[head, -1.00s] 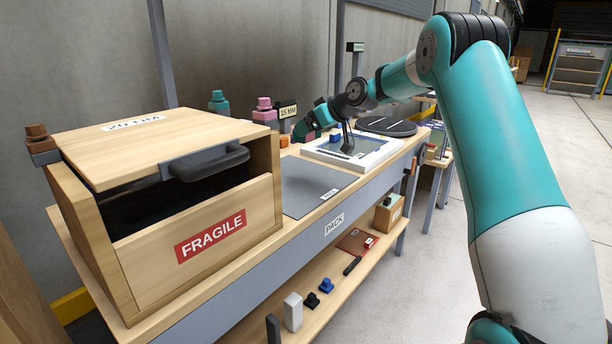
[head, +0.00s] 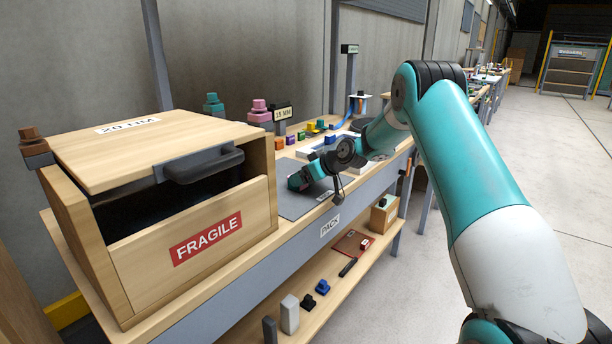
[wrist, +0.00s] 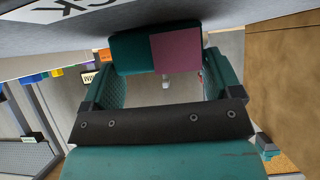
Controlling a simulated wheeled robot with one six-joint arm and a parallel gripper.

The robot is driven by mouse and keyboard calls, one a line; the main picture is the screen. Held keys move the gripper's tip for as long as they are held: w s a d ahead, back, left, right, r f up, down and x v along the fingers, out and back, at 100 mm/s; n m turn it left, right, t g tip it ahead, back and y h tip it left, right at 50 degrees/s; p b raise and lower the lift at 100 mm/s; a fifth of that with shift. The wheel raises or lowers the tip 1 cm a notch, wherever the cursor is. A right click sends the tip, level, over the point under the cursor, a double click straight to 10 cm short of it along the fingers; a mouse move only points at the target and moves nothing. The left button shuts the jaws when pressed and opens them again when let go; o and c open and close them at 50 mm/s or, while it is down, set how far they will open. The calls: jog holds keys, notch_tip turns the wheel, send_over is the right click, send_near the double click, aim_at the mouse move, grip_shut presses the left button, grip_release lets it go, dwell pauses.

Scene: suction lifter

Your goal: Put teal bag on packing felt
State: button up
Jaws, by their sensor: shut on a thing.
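The packing felt is a flat grey mat (head: 287,203) on the bench in the head view, right of the wooden box. Its grey surface also shows along the top of the wrist view (wrist: 40,45), with part of a lettered label. My gripper (wrist: 158,58) is shut on the teal bag (wrist: 132,52), a small dark teal block shape with a pink-purple patch on one side. In the head view my gripper (head: 300,182) is low over the felt, and the bag is hidden there. I cannot tell whether the bag touches the felt.
A wooden box (head: 252,205) marked FRAGILE, its lid carrying a dark handle, stands close left of the felt. Small coloured blocks (head: 290,140) and a 15 MM sign post (head: 283,113) stand behind. The lower shelf (head: 300,318) holds several small items.

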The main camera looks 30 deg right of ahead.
jog(key=shift+f, duration=0.2)
jog(key=o, duration=0.7)
jog(key=shift+o, duration=0.2)
jog(key=shift+r, duration=0.15)
jog(key=shift+s+r, duration=0.15)
jog(key=v, duration=1.1)
jog(key=shift+s+r+b, duration=0.25)
jog(key=shift+b, duration=0.15)
jog(key=shift+d, duration=0.1)
